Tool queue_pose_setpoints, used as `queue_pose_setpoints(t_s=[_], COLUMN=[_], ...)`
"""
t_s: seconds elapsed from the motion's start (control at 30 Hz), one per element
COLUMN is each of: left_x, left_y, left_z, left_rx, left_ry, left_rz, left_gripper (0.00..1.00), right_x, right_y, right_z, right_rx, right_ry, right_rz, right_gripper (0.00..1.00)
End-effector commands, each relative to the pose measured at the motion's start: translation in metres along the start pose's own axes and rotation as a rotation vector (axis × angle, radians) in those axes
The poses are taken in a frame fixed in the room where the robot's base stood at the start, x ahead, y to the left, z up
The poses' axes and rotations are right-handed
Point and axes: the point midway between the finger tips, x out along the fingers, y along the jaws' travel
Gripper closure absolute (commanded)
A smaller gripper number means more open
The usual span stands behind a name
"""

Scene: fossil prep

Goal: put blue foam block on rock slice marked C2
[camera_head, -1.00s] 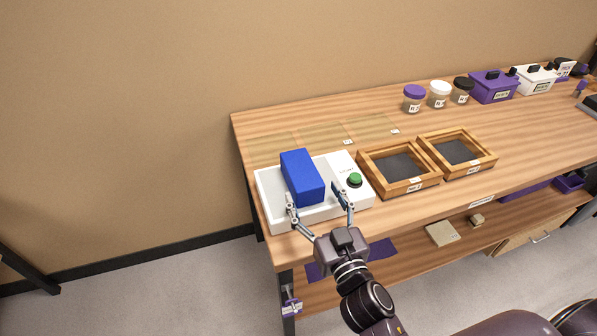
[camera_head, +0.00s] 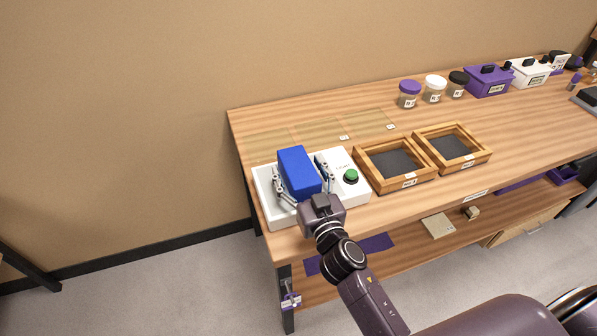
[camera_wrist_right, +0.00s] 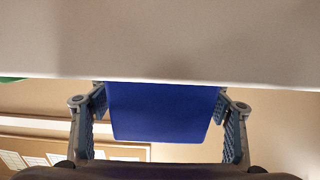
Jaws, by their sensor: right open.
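The blue foam block (camera_head: 297,170) sits in the white tray-like device (camera_head: 263,186) at the left end of the table. My right gripper (camera_head: 300,172) is open, with one finger on each side of the block. In the right wrist view the block (camera_wrist_right: 163,112) is between the two fingers (camera_wrist_right: 160,105), very close to both; I cannot tell whether they touch it. No rock slice with a readable C2 mark shows. A tan slab (camera_head: 438,225) lies on the lower shelf, its marking unreadable. My left gripper is not in view.
The device has a green button (camera_head: 350,176) right of the block. Two wooden frames (camera_head: 407,184) (camera_head: 470,165) stand to its right. Flat tan rectangles (camera_head: 318,129) lie behind. Several jars (camera_head: 409,94) and a purple box (camera_head: 488,82) stand at the back right.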

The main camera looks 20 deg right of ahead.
Motion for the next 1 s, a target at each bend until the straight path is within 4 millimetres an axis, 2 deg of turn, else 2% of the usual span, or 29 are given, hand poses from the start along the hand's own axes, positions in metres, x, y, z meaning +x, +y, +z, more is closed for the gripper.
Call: queue_pose_setpoints(t_s=[0.1,0.5,0.77,0.87,1.0], left_x=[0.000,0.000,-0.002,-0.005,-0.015], left_y=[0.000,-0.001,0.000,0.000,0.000], left_z=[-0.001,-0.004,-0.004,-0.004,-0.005], left_rx=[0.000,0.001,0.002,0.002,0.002], left_ry=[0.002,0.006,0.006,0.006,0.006], left_rz=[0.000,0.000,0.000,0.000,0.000], left_gripper=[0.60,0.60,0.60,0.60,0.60], right_x=[0.000,-0.001,0.000,0.000,0.000], right_y=[0.000,0.000,0.000,0.000,0.000], right_z=[0.000,0.000,-0.004,-0.012,-0.034], right_rx=[0.000,0.000,-0.001,-0.002,-0.003], right_ry=[0.000,0.000,0.001,0.002,0.004], right_rz=[0.000,0.000,0.000,0.000,-0.002], right_gripper=[0.30,0.72,0.72,0.72,0.72])
